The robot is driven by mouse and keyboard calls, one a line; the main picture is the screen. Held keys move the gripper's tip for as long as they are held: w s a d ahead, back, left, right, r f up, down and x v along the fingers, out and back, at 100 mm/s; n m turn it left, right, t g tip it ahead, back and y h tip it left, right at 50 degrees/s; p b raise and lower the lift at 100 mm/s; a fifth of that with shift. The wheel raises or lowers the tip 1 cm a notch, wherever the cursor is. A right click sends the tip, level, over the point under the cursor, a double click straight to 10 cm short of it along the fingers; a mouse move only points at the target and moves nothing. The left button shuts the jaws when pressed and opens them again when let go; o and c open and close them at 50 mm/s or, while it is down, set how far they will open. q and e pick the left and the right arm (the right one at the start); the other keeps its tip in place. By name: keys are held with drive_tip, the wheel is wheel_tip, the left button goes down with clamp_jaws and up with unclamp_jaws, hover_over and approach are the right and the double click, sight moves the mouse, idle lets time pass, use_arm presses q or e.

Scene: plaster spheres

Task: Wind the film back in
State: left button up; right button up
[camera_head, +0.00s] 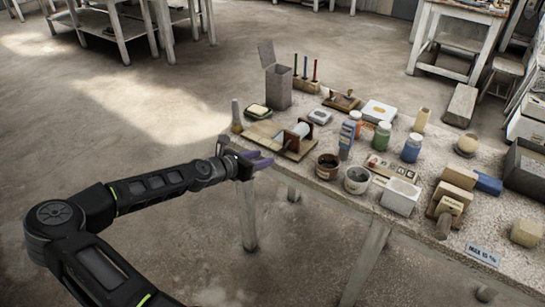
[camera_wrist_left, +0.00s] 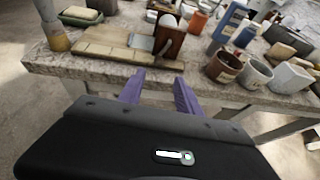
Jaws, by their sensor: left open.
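A wooden roll holder (camera_head: 292,141) with brown uprights stands near the table's front left edge. A whitish roll (camera_head: 302,130) sits between its uprights. A flat tan board (camera_head: 262,133) lies to its left. In the left wrist view the holder's brown upright (camera_wrist_left: 171,38), the roll (camera_wrist_left: 167,20) and the board (camera_wrist_left: 108,50) show ahead of the fingers. I cannot make out the film strip clearly. My left gripper (camera_head: 265,161) is open, its purple fingers apart (camera_wrist_left: 157,88) and empty, at the table's front edge just short of the holder. My right gripper is not in view.
The stone-topped table (camera_head: 330,205) is crowded. A brush-like tool (camera_head: 237,118) and a soap-like block on a dish (camera_head: 258,111) stand behind the board. A grey lidded bin (camera_head: 278,86) is farther back. Brown (camera_head: 327,167) and grey (camera_head: 357,180) pots stand right of the holder.

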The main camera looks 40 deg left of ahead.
sight(279, 152)
use_arm(q)
drive_tip(key=shift+w+a+n, duration=0.1)
drive_tip(key=shift+w+n, duration=0.05)
drive_tip(key=shift+n, duration=0.25)
drive_tip(key=x, duration=0.8)
drive_tip(key=shift+a, duration=0.1)
drive_tip(key=shift+c, duration=0.2)
clamp_jaws()
